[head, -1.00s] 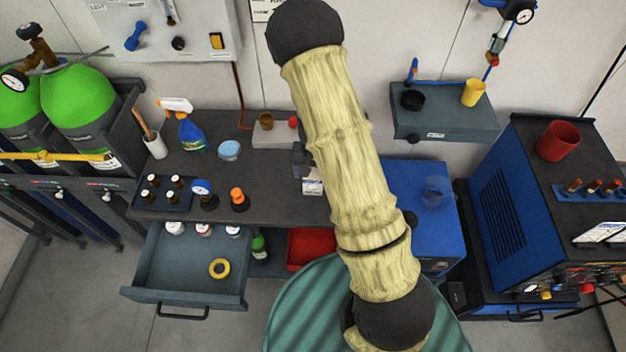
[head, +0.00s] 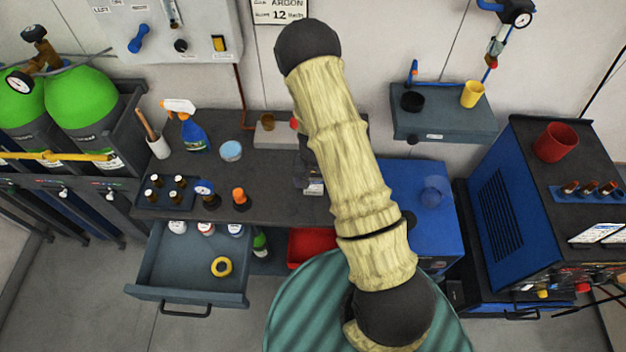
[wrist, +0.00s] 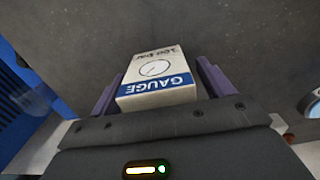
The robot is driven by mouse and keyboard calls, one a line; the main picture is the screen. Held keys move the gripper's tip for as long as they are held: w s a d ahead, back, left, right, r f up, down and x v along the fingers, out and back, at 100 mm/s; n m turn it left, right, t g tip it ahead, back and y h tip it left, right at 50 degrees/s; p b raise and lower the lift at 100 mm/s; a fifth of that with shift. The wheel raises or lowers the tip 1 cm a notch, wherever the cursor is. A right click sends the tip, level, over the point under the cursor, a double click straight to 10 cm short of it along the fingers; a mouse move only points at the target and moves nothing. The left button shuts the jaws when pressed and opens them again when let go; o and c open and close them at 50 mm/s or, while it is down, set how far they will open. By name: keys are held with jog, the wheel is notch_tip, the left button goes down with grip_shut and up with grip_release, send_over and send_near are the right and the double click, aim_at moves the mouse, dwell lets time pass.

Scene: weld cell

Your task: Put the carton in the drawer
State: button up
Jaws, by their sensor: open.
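The carton, a white and blue box marked GAUGE (wrist: 156,80), stands between the two purple fingers of my gripper (wrist: 160,84) in the wrist view. The fingers are open, one on each side of it; I cannot tell whether either touches. In the head view a small pale part of the carton (head: 313,189) shows at the bench's front edge, mostly hidden by my gripper (head: 303,172) and arm. The drawer (head: 165,268) is pulled open below the bench at the left. It holds a yellow ring (head: 221,267) and several white-capped bottles at the back.
The dark bench (head: 270,205) carries a spray bottle (head: 193,134), a small bottle tray (head: 160,196), an orange-topped item (head: 239,197) and a light blue lid (head: 231,150). A red bin (head: 305,245) and a green bottle (head: 260,246) are below. The drawer's front left is clear.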

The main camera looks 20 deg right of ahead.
dwell(0.4)
jog(key=c, duration=1.2)
jog(key=shift+c, duration=0.2)
jog(key=shift+r, duration=0.1)
notch_tip(320, 180, up, 10)
jog(key=shift+f+b, duration=0.1)
jog(key=shift+b, duration=0.8)
